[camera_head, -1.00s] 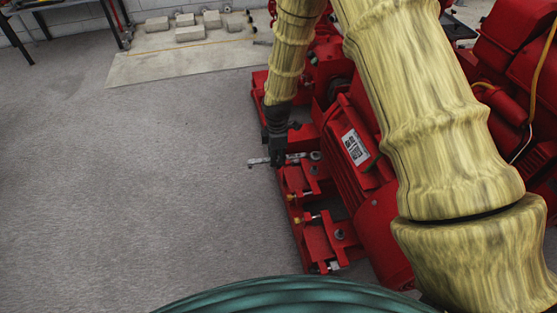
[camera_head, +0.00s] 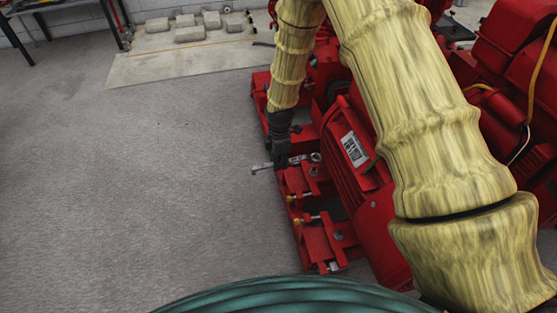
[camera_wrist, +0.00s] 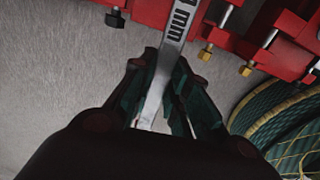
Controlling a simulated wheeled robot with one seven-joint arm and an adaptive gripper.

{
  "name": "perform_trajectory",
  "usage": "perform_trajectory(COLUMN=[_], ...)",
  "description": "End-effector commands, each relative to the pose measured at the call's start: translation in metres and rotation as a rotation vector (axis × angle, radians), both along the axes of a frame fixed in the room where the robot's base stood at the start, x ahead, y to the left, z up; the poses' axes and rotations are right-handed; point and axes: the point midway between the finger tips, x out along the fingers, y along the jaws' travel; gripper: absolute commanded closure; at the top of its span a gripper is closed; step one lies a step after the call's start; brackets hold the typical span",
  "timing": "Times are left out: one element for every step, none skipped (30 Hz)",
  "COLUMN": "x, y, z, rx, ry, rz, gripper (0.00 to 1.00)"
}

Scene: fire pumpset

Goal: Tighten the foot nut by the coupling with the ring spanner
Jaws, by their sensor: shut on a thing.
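The ring spanner (camera_head: 262,168) is a flat silver bar lying across the edge of the red baseplate (camera_head: 318,243). My gripper (camera_head: 281,162) points down and is shut on its handle, with the outer end sticking out left over the floor. In the wrist view the handle (camera_wrist: 177,30), marked "mm", runs between the two fingers (camera_wrist: 163,95) and out of the top edge. The spanner's inner end (camera_head: 316,157) reaches the motor foot by the coupling. I cannot tell whether its ring sits around the foot nut; the nut itself is not clearly visible.
The red motor (camera_head: 356,150) stands close to the right of my gripper. Brass-tipped bolts (camera_wrist: 205,52) stick out along the baseplate edge near the spanner. Grey floor (camera_head: 150,190) to the left is clear. Grey blocks (camera_head: 189,34) lie on a mat at the back.

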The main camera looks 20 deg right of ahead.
Motion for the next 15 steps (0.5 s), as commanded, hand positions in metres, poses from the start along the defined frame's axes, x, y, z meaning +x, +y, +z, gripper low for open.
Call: perform_trajectory(x=[0.000,0.000,0.000,0.000,0.000,0.000,0.000,0.000,0.000,0.000,0.000,0.000,0.000,0.000,0.000], y=[0.000,0.000,0.000,0.000,0.000,0.000,0.000,0.000,0.000,0.000,0.000,0.000,0.000,0.000,0.000], z=[-0.002,-0.005,-0.008,-0.010,-0.013,-0.015,-0.018,-0.020,-0.023,-0.025,-0.028,-0.031,-0.033,-0.035,-0.038], rx=[0.000,0.000,0.000,0.000,0.000,0.000,0.000,0.000,0.000,0.000,0.000,0.000,0.000,0.000,0.000], ry=[0.001,0.001,0.001,0.001,0.001,0.001,0.000,0.000,0.000,0.000,0.001,0.001,0.001,0.001,0.000], rz=[0.000,0.000,0.000,0.000,0.000,0.000,0.000,0.000,0.000,0.000,0.000,0.000,-0.001,-0.001,-0.001], gripper=[1.00,1.00,1.00,1.00,1.00,1.00,1.00,1.00,1.00,1.00,1.00,1.00,1.00,1.00,1.00])
